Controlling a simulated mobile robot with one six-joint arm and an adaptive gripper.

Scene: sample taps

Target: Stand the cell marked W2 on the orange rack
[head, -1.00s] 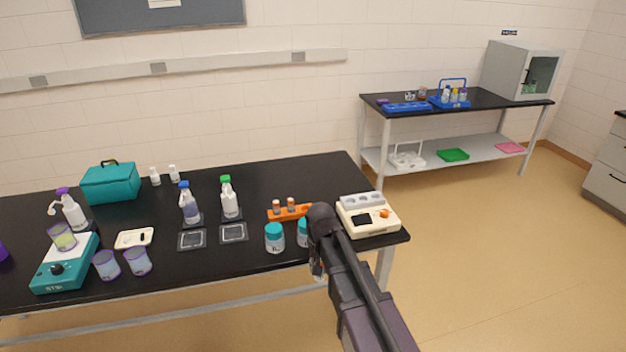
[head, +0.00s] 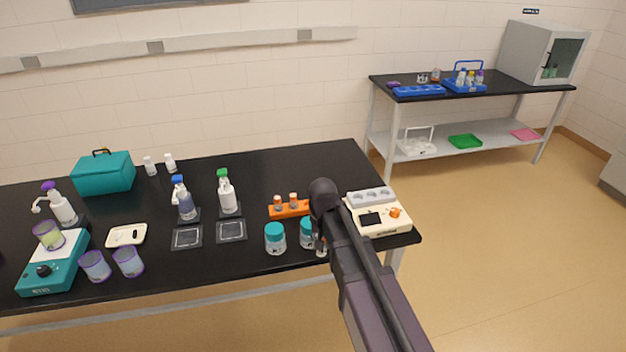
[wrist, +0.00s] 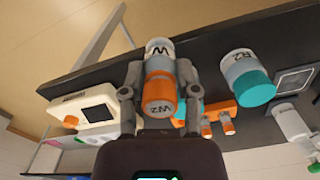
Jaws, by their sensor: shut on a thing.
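The cell marked W2 (wrist: 160,88) has an orange cap with W2 on its end and a pale body lettered W. My gripper (wrist: 160,95) is shut on it, one finger on each side, in the wrist view. In the head view a small part of the cell (head: 321,250) shows below my wrist, near the table's front edge; my arm hides most of it. The orange rack (head: 288,210) lies on the black table, left of my wrist, its right end hidden by my arm. Two orange-capped cells (head: 278,202) stand on it. The rack also shows in the wrist view (wrist: 219,114).
Two teal-lidded jars (head: 275,238) stand in front of the rack; one is lettered R2 in the wrist view (wrist: 249,78). A cream device with an orange knob (head: 384,229) stands right of my arm. Spray bottles (head: 226,192) stand left of the rack. The table behind the rack is clear.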

